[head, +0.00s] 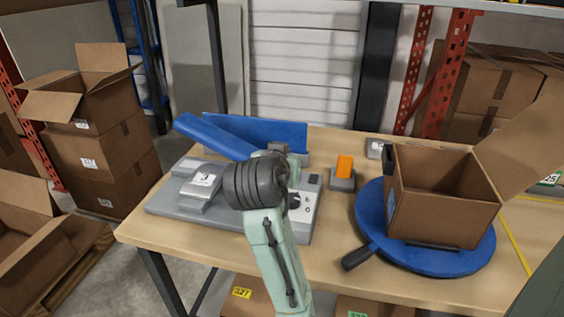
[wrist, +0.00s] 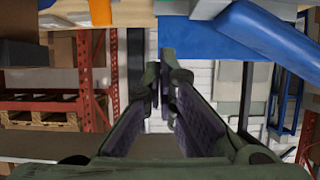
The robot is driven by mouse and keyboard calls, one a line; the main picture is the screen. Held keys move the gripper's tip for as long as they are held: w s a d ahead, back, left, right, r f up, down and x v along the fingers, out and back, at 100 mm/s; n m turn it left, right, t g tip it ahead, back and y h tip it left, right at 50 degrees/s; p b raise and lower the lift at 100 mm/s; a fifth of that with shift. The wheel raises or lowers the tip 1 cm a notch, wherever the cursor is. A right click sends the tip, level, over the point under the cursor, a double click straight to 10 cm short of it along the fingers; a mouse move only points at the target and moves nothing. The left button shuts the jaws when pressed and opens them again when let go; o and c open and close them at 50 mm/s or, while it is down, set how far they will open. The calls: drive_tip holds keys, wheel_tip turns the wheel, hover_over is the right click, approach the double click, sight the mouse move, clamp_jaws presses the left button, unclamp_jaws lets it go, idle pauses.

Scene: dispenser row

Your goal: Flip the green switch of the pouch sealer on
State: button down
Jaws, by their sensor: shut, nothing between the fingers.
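The pouch sealer (head: 180,207) is a grey machine on the left of the wooden table in the head view, with a raised blue bar (head: 212,136), a blue panel behind it and a label reading 3. Its right end carries a dark knob and a small dark block. I see no green switch; my arm covers part of the machine. My gripper (wrist: 164,62) shows in the wrist view with its fingers together and nothing between them. The blue bar (wrist: 268,40) and blue panel are beyond the fingertips there. In the head view my arm hides the gripper.
An orange switch on a grey base (head: 343,178) stands right of the sealer. An open carton (head: 441,210) sits on a blue round turntable (head: 478,252) with a dark handle. Cartons are stacked left of the table (head: 345,270).

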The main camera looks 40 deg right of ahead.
drive_tip(key=shift+d, duration=0.1)
drive_tip(key=b+x, duration=0.1)
drive_tip(key=x, duration=0.9)
drive_tip(key=shift+s+f+b, duration=0.1)
drive_tip(key=shift+f+b, duration=0.15)
drive_tip(key=shift+b, duration=0.1)
wheel_tip(320, 180, down, 3)
drive_tip(key=shift+s+r+b, duration=0.15)
drive_tip(key=shift+r+b, duration=0.1)
drive_tip(key=shift+b, duration=0.9)
drive_tip(key=shift+s+a+f+b, duration=0.1)
drive_tip(key=shift+a+f+b, duration=0.2)
drive_tip(key=shift+f+b, duration=0.15)
